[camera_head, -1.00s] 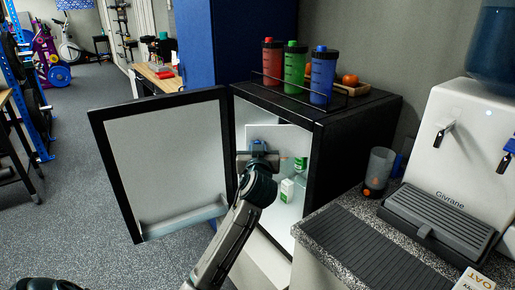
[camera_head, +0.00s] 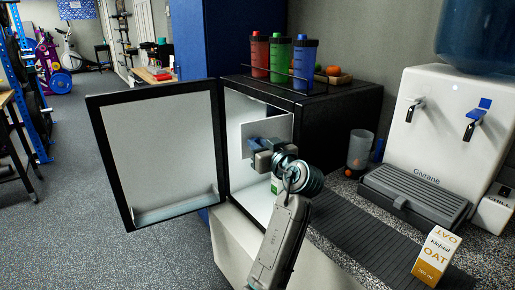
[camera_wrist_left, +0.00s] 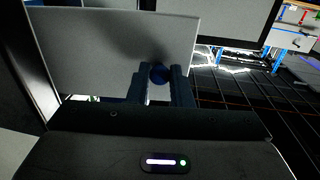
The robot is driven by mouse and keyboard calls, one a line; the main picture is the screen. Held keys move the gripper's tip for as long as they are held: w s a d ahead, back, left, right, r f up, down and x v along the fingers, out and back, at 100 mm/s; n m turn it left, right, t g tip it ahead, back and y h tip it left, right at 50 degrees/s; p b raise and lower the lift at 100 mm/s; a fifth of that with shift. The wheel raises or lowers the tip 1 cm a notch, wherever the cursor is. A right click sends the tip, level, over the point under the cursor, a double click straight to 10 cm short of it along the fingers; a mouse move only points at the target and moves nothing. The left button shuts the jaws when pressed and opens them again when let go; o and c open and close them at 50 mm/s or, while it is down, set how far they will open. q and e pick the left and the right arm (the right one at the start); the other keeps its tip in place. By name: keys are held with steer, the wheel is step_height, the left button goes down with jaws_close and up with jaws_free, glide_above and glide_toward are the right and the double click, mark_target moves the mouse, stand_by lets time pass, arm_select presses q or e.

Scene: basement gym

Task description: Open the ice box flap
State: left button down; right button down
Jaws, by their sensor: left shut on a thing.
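The ice box flap (camera_head: 272,127) is a pale panel in the upper part of the open small fridge (camera_head: 346,125). It stands partly swung out from the compartment. In the head view the gripper and wrist hide the knob and much of the fridge inside. My right gripper is not in view.
The fridge door (camera_head: 163,150) stands wide open at left. Bottles (camera_head: 303,65) in a rack stand on the fridge. At right, the counter holds a water dispenser (camera_head: 425,130), a clear cup (camera_head: 359,150) and an oat carton (camera_head: 436,256). Floor at left is open.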

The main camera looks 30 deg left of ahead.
arm_select(q)
steer(key=shift+d, duration=0.1)
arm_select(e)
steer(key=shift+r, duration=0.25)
arm_select(q)
steer(key=c, duration=1.3)
jaws_free()
steer(key=shift+f, duration=0.1)
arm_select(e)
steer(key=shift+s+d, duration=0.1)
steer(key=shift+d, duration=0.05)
